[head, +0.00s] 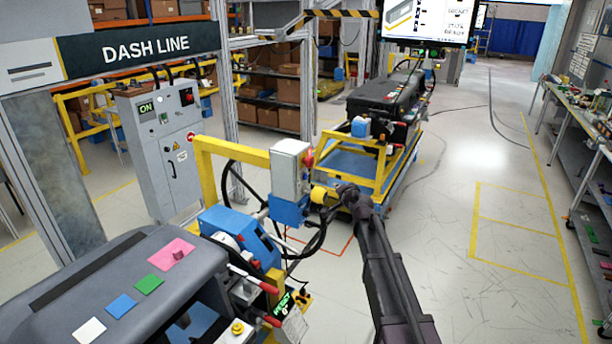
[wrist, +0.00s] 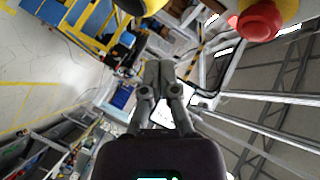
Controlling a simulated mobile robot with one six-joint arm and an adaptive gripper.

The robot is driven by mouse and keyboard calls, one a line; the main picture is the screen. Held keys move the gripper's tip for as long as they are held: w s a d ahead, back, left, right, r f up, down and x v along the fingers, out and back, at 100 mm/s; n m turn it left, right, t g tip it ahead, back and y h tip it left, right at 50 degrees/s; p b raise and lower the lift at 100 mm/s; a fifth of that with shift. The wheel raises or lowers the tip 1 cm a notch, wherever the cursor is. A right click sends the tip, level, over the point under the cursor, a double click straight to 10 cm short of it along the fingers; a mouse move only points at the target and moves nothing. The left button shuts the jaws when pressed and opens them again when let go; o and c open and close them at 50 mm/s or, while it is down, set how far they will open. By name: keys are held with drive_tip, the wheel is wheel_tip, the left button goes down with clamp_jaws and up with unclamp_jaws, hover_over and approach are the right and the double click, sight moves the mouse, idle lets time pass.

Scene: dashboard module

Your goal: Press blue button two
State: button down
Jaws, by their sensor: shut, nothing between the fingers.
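No button labelled "two" can be made out in either view. A flat blue square (head: 121,305) lies on the dark grey dashboard module (head: 60,285) at the lower left of the head view, between a white and a green square. My gripper (head: 346,190) is far from it to the right, raised beside the grey control box (head: 287,168) on the yellow frame. In the wrist view my gripper (wrist: 159,68) has its fingers together and nothing between them. A red mushroom button (wrist: 260,20) shows at the wrist view's top right.
A yellow cylinder (head: 323,195) sits very close to my gripper; contact cannot be told. A blue box (head: 288,210) hangs below the control box, with black cables nearby. A yellow cart (head: 375,165) stands behind. The floor to the right is clear up to the workbench (head: 590,120).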

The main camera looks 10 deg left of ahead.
sight(315, 189)
drive_tip(key=shift+w+a+r, duration=0.1)
drive_tip(key=shift+a, duration=0.05)
idle(0.3)
drive_tip(key=shift+w+a, duration=0.45)
drive_tip(key=shift+a, duration=0.75)
drive_tip(key=shift+w+a, duration=0.45)
drive_tip(key=shift+a, duration=0.7)
drive_tip(key=shift+w+a, duration=0.45)
drive_tip(key=shift+a, duration=0.75)
drive_tip(key=shift+w+a, duration=0.15)
drive_tip(key=shift+a, duration=0.35)
drive_tip(key=shift+w+a, duration=0.25)
drive_tip(key=shift+a, duration=0.55)
drive_tip(key=shift+s+d, duration=0.3)
drive_tip(key=shift+d, duration=0.5)
drive_tip(key=shift+d, duration=0.1)
drive_tip(key=shift+s+d, duration=0.3)
drive_tip(key=shift+d, duration=0.45)
drive_tip(key=shift+s+d, duration=0.25)
drive_tip(key=shift+d, duration=0.5)
drive_tip(key=shift+s+d, duration=0.3)
drive_tip(key=shift+d, duration=0.45)
